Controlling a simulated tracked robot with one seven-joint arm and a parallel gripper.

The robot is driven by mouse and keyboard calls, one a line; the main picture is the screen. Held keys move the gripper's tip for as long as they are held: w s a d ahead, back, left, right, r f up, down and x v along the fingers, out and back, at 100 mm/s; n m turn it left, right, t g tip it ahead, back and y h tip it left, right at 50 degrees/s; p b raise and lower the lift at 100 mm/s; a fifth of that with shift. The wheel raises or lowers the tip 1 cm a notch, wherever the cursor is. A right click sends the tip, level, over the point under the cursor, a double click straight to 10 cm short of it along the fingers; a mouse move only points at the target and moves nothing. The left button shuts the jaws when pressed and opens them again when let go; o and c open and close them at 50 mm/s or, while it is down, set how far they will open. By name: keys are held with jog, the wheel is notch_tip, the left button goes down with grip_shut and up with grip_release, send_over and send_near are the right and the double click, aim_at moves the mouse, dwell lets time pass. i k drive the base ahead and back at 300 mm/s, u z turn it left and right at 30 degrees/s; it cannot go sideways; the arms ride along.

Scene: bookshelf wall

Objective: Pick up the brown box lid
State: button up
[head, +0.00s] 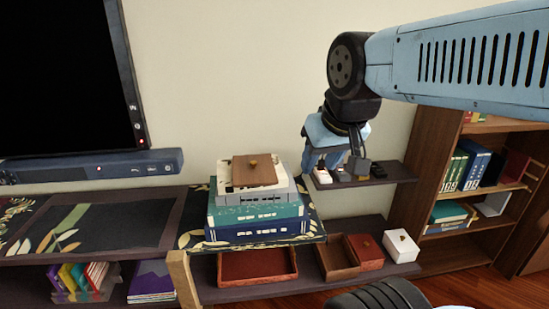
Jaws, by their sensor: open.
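A brown square lid with a small round knob (253,171) lies on a white-and-grey item (228,178) on top of a stack of teal and blue books (256,220). My gripper (335,170) is open and points down, to the right of the lid and apart from it. It is in front of or over a small wall shelf, and I cannot tell how close it is to the shelf. An open brown box (337,258) stands on the lower shelf. Beside it is a reddish-brown box with a knobbed top (366,250).
A white box with a knob (402,246) and a red-lined tray (257,266) are on the lower shelf. The small wall shelf (388,172) holds small white and dark items. A soundbar (95,167) and screen are at the left. A bookcase (440,180) is at the right.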

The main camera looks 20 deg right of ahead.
aim_at(258, 170)
jog(key=z, duration=0.25)
jog(key=i, duration=0.65)
jog(key=z, duration=0.4)
jog(key=k, duration=0.85)
jog(key=z, duration=0.2)
jog(key=i, duration=0.85)
jog(key=u, duration=0.1)
